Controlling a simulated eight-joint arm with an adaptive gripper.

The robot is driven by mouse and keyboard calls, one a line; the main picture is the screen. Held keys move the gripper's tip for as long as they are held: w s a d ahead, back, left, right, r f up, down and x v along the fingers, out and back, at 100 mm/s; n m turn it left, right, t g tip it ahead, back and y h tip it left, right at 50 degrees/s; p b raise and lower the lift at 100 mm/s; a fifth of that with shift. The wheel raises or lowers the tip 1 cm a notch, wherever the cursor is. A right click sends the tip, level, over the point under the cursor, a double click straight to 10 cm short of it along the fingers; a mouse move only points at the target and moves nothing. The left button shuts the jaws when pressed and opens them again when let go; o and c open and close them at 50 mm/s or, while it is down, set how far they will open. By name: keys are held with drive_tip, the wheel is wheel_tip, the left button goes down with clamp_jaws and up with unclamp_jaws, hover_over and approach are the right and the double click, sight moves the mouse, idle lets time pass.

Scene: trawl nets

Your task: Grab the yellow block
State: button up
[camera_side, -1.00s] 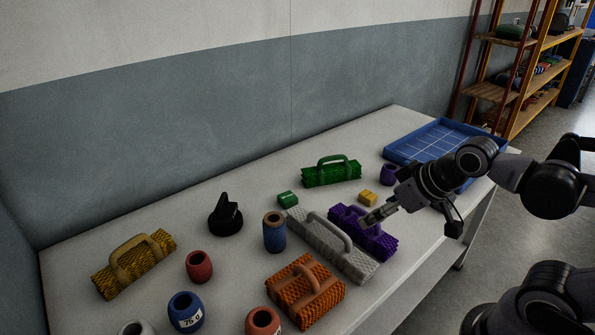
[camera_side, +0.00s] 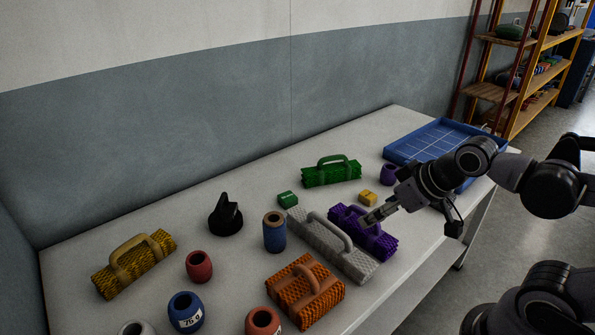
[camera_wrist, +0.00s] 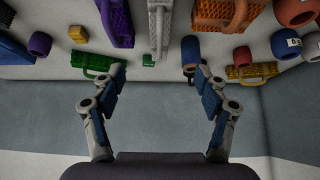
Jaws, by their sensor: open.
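The small yellow block (camera_side: 368,198) lies on the table between the green net bundle and the purple net bundle. In the wrist view the yellow block (camera_wrist: 78,34) is at the upper left, left of the fingers. My gripper (camera_side: 372,219) is above the purple net bundle (camera_side: 362,236), to the front of the block and apart from it. In the wrist view my gripper (camera_wrist: 158,82) has its two fingers spread wide with nothing between them.
A green net bundle (camera_side: 331,172), a grey one (camera_side: 330,244) and an orange one (camera_side: 305,291) lie nearby, with a small green block (camera_side: 287,199).

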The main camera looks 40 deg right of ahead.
drive_tip(key=m+g+h, duration=0.3)
drive_tip(key=m+g, duration=0.4)
drive_tip(key=m, duration=1.1)
hover_over(368, 194)
drive_tip(key=a, duration=0.2)
drive_tip(key=f, duration=1.4)
drive_tip(key=shift+s+d, duration=0.15)
drive_tip(key=shift+s, duration=0.25)
drive_tip(key=x, duration=0.3)
drive_tip(key=shift+w+f, duration=0.3)
drive_tip(key=shift+f, duration=0.05)
drive_tip(key=shift+d+f, duration=0.25)
drive_tip(key=shift+f, duration=0.45)
